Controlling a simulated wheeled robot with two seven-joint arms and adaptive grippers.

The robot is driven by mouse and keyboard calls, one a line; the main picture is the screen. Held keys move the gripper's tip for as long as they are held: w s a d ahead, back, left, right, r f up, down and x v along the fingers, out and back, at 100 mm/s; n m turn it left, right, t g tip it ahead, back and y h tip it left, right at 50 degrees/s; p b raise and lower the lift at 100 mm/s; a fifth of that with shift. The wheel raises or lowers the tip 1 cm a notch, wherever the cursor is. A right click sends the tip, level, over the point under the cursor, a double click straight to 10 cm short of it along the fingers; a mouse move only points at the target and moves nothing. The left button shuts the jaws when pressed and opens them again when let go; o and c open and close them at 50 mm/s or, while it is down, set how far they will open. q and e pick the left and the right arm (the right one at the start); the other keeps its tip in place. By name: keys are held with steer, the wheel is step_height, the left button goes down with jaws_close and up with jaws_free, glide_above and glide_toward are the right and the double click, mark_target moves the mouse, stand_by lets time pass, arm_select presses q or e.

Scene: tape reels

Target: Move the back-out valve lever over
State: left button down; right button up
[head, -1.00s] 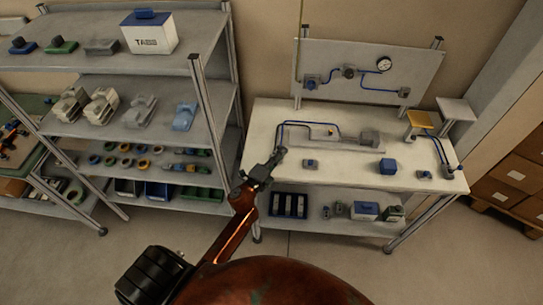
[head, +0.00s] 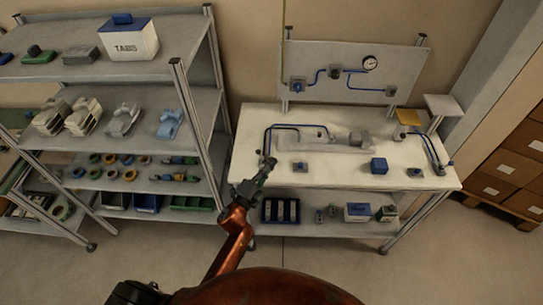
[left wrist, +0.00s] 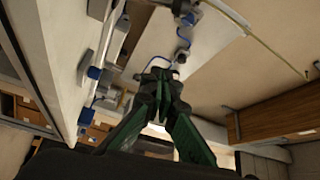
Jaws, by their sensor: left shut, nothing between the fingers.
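My left gripper (head: 268,166) is shut and empty at the left front part of the white workbench (head: 345,178). Its dark green fingers meet in the left wrist view (left wrist: 158,77). Small valve-like fittings with blue parts sit on the bench: one at the front left (head: 300,167), one at the front right (head: 415,172). More fittings, such as the left one (head: 297,84), are on the upright panel (head: 350,60). I cannot tell which is the back-out valve, and its lever is too small to make out. My right gripper is not in view.
A blue block (head: 379,165) and a grey fixture (head: 340,141) with blue tubing stand on the bench. A round gauge (head: 370,63) is on the panel. A loaded shelf rack (head: 178,75) stands left. Cardboard boxes (head: 510,168) are right. Floor in front is clear.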

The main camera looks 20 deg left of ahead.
arm_select(q)
steer(key=v, duration=0.6)
steer(key=shift+f+b, duration=0.25)
steer(key=shift+b, duration=0.05)
steer(key=shift+w, duration=0.1)
